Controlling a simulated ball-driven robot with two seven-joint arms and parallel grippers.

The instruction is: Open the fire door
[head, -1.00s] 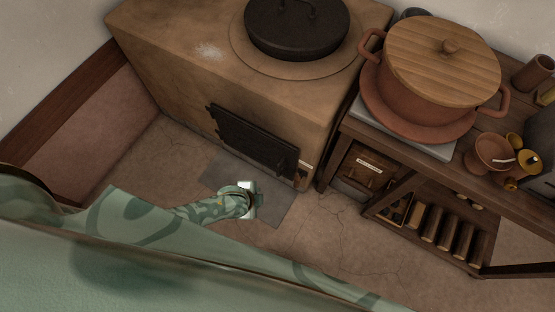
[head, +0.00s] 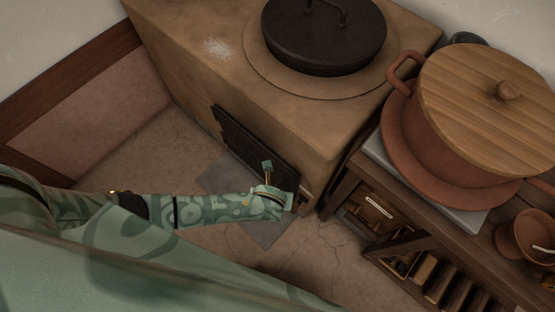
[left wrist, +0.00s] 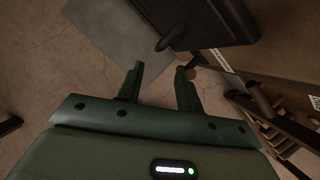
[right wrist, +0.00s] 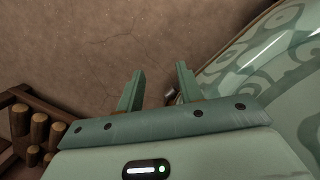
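The fire door (head: 240,138) is a dark iron panel low on the front of the clay stove (head: 200,75). It looks shut against the stove. My left gripper (head: 268,172) is in front of the door's lower right end and hides part of it. In the left wrist view the dark door (left wrist: 205,18) is at the top, beyond the fingers. A dark bar with a small brown round end lies close to the right fingertip; I cannot tell if they touch. The left gripper (left wrist: 160,68) is open, with nothing between its fingers. My right gripper (right wrist: 159,68) is open and empty over the floor.
A grey floor plate (head: 233,180) lies before the stove. A black lidded pan (head: 325,35) is on top. On the right, a wooden bench (head: 455,240) carries a large lidded clay pot (head: 490,90), with logs (right wrist: 38,130) below. Floor left of the stove is clear.

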